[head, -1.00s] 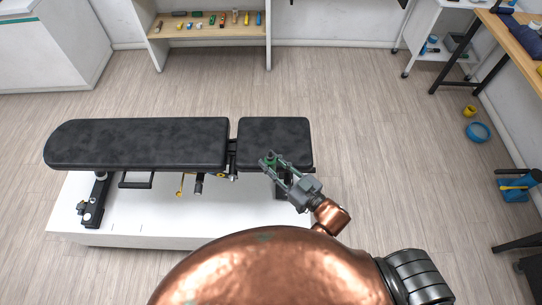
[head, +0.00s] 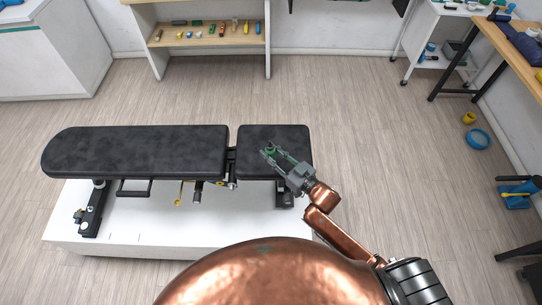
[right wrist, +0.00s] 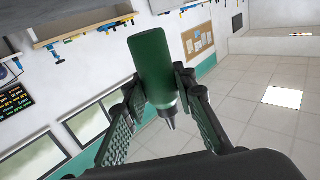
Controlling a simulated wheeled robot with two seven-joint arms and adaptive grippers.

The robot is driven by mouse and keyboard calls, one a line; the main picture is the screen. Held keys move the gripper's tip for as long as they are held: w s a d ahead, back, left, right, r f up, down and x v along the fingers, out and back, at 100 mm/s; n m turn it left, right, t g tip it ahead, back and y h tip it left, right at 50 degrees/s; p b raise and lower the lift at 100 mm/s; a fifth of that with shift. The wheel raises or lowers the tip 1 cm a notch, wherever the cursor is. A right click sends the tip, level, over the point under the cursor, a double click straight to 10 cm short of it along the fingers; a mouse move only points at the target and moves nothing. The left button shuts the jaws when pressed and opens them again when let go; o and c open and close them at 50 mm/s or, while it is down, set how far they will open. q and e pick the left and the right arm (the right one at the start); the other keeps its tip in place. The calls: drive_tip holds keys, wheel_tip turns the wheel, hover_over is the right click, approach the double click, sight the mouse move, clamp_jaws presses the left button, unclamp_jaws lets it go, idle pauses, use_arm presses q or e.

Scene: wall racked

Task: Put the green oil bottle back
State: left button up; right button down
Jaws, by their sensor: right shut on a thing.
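The green oil bottle (right wrist: 152,62) is between the fingers of my right gripper (right wrist: 158,92) in the right wrist view. Its narrow grey nozzle points back toward the wrist. In the head view my right gripper (head: 274,154) is shut on the bottle, and only a small green bit of the bottle (head: 270,150) shows there. The gripper appears over the short pad of the black bench (head: 130,150); its height above the pad is hard to tell. My left gripper is in neither view.
A wooden shelf (head: 190,40) with a row of small coloured items stands at the back. A white platform (head: 150,225) lies under the bench. At the right are a workbench (head: 515,45), a blue ring (head: 478,139) and a yellow item (head: 469,118).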

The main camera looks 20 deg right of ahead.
sight(271, 156)
drive_tip(key=shift+w+d+f, duration=0.2)
drive_tip(key=shift+w+f, duration=0.6)
drive_tip(key=shift+f, duration=0.15)
drive_tip(key=f, duration=0.3)
drive_tip(key=shift+w+d, duration=0.15)
drive_tip(key=shift+w, duration=0.25)
drive_tip(key=shift+s+f, duration=0.1)
drive_tip(key=shift+f, duration=0.15)
drive_tip(key=shift+f, duration=0.15)
drive_tip(key=c, duration=1.6)
unclamp_jaws()
